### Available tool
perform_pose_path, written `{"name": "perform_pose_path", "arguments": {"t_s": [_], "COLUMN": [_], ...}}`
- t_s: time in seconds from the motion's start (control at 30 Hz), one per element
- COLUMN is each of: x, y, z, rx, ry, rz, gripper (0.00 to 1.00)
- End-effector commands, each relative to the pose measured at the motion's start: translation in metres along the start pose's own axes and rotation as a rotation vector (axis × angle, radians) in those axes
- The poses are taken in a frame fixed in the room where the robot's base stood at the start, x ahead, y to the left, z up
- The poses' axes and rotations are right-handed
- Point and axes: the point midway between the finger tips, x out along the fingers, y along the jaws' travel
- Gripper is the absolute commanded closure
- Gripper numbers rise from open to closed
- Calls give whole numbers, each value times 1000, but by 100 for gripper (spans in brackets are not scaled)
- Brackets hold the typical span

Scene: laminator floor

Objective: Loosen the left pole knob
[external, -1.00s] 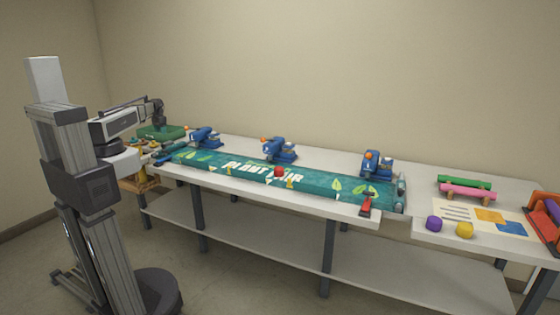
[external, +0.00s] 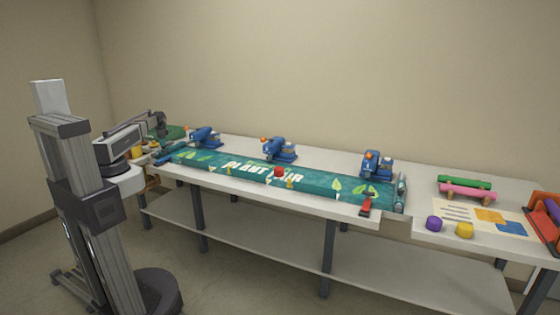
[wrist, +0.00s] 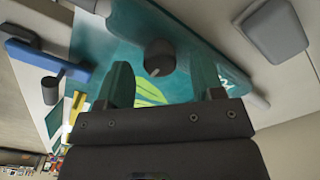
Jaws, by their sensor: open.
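In the wrist view a dark round knob (wrist: 160,55) with a pale pointer mark sits at the teal banner's end, beside a long teal-grey pole (wrist: 190,32). I take it to be the left pole knob. My gripper (wrist: 162,76) is open, its two teal fingers apart. The knob appears between the fingertips in the picture; I cannot tell how far beyond them it is, and no contact shows. In the external view my gripper (external: 158,132) is small and low over the table's left end, where the knob is too small to make out.
The teal banner (external: 225,170) lies along the table, with several blue clamps (external: 279,149) behind it. In the wrist view a blue part (wrist: 35,55) and a yellow piece (wrist: 77,106) are left of the fingers, and a grey block (wrist: 275,38) is at upper right.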

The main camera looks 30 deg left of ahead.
Motion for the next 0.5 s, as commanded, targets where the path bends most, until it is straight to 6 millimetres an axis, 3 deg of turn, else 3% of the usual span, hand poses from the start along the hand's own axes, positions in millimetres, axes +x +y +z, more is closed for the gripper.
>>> {"name": "perform_pose_path", "arguments": {"t_s": [0.03,0.07,0.37,0.5], "x": [15,16,14,14], "y": [0,0,0,0], "z": [0,0,0,0], "rx": [0,0,0,0], "ry": [0,0,0,0], "rz": [0,0,0,0], "gripper": [39,39,40,53]}}
